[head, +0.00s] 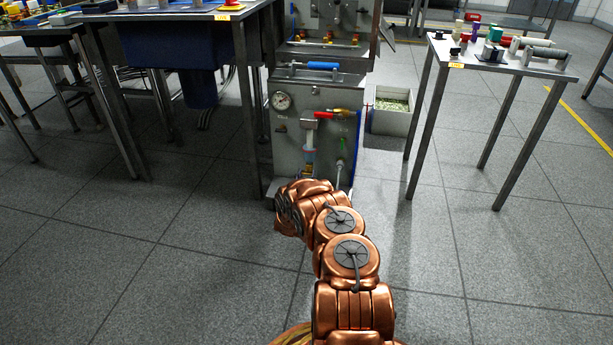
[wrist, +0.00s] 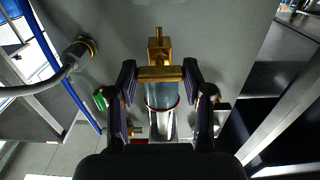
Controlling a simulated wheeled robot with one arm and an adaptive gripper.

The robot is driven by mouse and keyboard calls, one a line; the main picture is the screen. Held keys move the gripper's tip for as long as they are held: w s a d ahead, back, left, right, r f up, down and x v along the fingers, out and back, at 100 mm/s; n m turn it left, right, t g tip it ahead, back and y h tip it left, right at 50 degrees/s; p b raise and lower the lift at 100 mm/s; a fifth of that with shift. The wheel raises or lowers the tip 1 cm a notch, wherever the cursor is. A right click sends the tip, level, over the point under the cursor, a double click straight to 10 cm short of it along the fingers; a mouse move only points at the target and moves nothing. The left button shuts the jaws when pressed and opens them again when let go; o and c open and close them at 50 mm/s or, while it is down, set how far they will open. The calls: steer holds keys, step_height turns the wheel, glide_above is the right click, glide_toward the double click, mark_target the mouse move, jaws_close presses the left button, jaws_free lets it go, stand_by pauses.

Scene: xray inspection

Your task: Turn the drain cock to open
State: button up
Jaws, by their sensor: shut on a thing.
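The drain cock (wrist: 159,73) is a brass piece with a wide crossbar and a short stem, centred in the wrist view at the end of a clear bowl (wrist: 161,95). My gripper (wrist: 160,75) has one dark finger at each end of the crossbar and is shut on it. The crossbar lies level across the wrist picture. In the head view the bowl (head: 310,157) shows on the front of a grey cabinet (head: 290,150).
The cabinet front carries a pressure gauge (head: 281,101) and a red-handled valve (head: 325,115). A cable plug (wrist: 77,52) and blue hose (wrist: 65,70) lie left in the wrist view. A grey bin (head: 391,112) and side table (head: 500,58) stand right of the cabinet.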

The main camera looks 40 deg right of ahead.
steer(key=shift+c, duration=0.7)
